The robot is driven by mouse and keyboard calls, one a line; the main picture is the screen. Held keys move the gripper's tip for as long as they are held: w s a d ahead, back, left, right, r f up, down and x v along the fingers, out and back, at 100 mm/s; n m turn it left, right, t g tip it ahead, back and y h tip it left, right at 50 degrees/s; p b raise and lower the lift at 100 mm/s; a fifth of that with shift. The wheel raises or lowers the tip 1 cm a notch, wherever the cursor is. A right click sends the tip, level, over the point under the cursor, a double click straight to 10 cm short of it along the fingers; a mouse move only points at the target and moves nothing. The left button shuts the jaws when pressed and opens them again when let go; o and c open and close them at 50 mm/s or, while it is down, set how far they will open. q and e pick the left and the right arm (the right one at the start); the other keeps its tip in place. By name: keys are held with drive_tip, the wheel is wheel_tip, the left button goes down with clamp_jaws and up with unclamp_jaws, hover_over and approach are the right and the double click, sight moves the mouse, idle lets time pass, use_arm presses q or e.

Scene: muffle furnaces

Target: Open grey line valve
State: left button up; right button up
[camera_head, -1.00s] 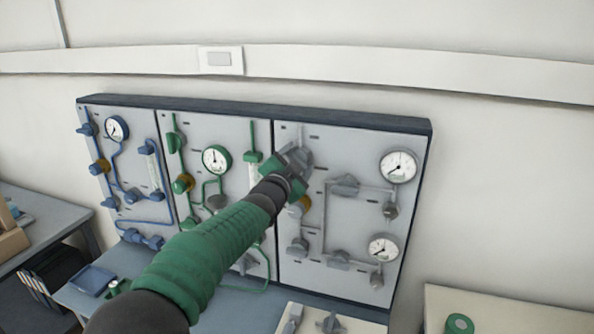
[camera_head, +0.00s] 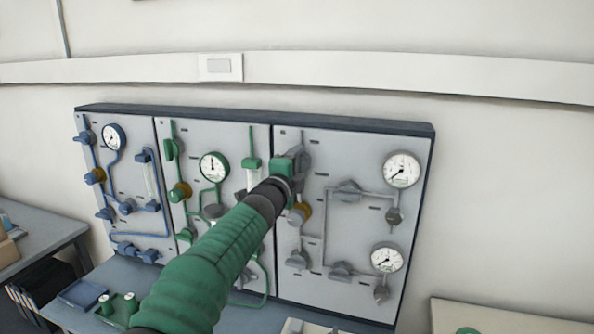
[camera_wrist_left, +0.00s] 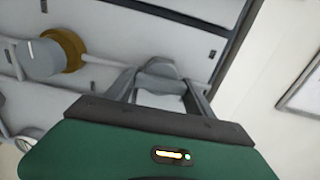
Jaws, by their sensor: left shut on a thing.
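The grey line runs over the right-hand panel (camera_head: 335,140), with grey pipes, valves and two gauges. My left gripper (camera_head: 301,152) is at the upper left of this panel, over the topmost valve on its left pipe. In the left wrist view my left gripper (camera_wrist_left: 160,92) has a finger on each side of a grey valve handle (camera_wrist_left: 160,80) and is shut on it. In the head view the gripper and wrist mostly hide this handle. A grey regulator with a brass-coloured ring (camera_wrist_left: 68,48) is on the same pipe; it also shows below the gripper in the head view (camera_head: 302,211).
The green line panel (camera_head: 226,140) and blue line panel (camera_head: 135,125) stand to the left. An upper gauge (camera_head: 402,169), a lower gauge (camera_head: 387,258) and more grey valves (camera_head: 347,191) project from the grey panel. A blue tray (camera_head: 82,294) lies on the bench.

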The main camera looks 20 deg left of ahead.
use_arm(q)
drive_tip(key=shift+d+f+m, duration=0.15)
drive_tip(key=shift+f+m, duration=0.15)
drive_tip(key=shift+f, duration=0.15)
use_arm(e)
drive_tip(key=shift+f, duration=0.1)
use_arm(q)
drive_tip(key=o, duration=1.3)
drive_tip(key=shift+r, duration=0.1)
drive_tip(key=shift+o, duration=0.4)
drive_tip(key=shift+d+r, duration=0.1)
use_arm(e)
drive_tip(key=shift+d, duration=0.1)
drive_tip(key=shift+s, duration=0.1)
